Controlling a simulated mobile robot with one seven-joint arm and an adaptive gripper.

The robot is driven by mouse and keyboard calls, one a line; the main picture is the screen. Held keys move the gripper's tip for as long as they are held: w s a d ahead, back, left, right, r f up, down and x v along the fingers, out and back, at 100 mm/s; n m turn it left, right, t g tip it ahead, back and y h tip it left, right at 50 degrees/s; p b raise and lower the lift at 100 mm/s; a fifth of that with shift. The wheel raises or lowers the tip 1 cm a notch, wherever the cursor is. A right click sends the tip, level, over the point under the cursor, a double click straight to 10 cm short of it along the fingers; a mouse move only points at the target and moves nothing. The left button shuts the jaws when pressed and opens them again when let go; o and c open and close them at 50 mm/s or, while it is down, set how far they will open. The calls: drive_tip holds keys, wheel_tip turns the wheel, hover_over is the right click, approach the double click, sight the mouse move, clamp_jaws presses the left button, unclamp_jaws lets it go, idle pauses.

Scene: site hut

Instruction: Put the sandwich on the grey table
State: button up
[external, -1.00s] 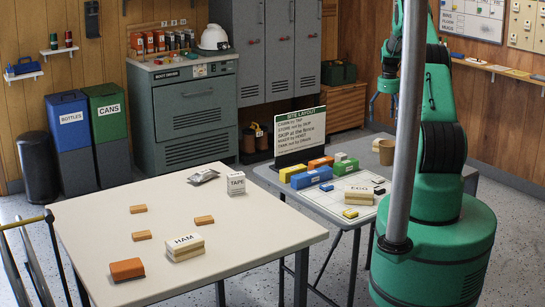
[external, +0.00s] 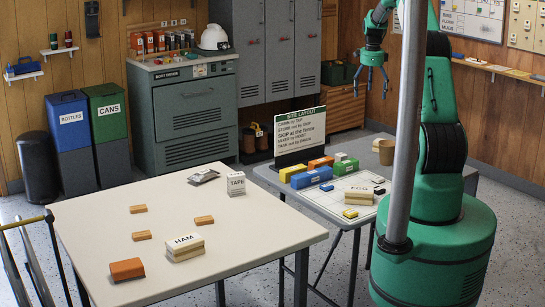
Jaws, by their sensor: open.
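A sandwich block marked HAM (external: 184,249) lies on the cream table (external: 90,225), near its front right part. A similar block marked EGG (external: 358,199) lies on the grey table (external: 270,176), on a white sheet. My gripper (external: 371,84) is open and empty, with its fingers spread and pointing down.
The cream table has small wooden blocks, an orange block (external: 127,269), a TAPE box (external: 236,183) and a silver packet (external: 203,176). A grey pole (external: 405,140) stands before my arm.

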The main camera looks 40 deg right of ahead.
drive_tip(key=s+a+r+n+t, duration=0.1)
drive_tip(key=s+a+r+n, duration=0.15)
drive_tip(key=a+r, duration=0.5)
drive_tip(key=s+a+r+n, duration=0.2)
drive_tip(key=a+r+n, duration=0.2)
drive_tip(key=a+r, duration=0.35)
drive_tip(key=s+a+r+n+t, duration=0.1)
drive_tip(key=s+a+r+n, duration=0.3)
drive_tip(key=a, duration=0.4)
drive_tip(key=s+a+r+n, duration=0.3)
drive_tip(key=s+a+r, duration=0.2)
drive_tip(key=s+a, duration=0.15)
drive_tip(key=s+a+r+n+t, duration=0.25)
drive_tip(key=s+a+n, duration=0.25)
drive_tip(key=s+a, duration=0.65)
drive_tip(key=s+a+f+n, duration=0.2)
drive_tip(key=s+a+n, duration=0.1)
drive_tip(key=s, duration=0.5)
drive_tip(key=s+a+f+n, duration=0.2)
drive_tip(key=s+a+n, duration=0.2)
drive_tip(key=s, duration=0.4)
drive_tip(key=shift+s+a+f+n, duration=0.15)
drive_tip(key=shift+n, duration=0.5)
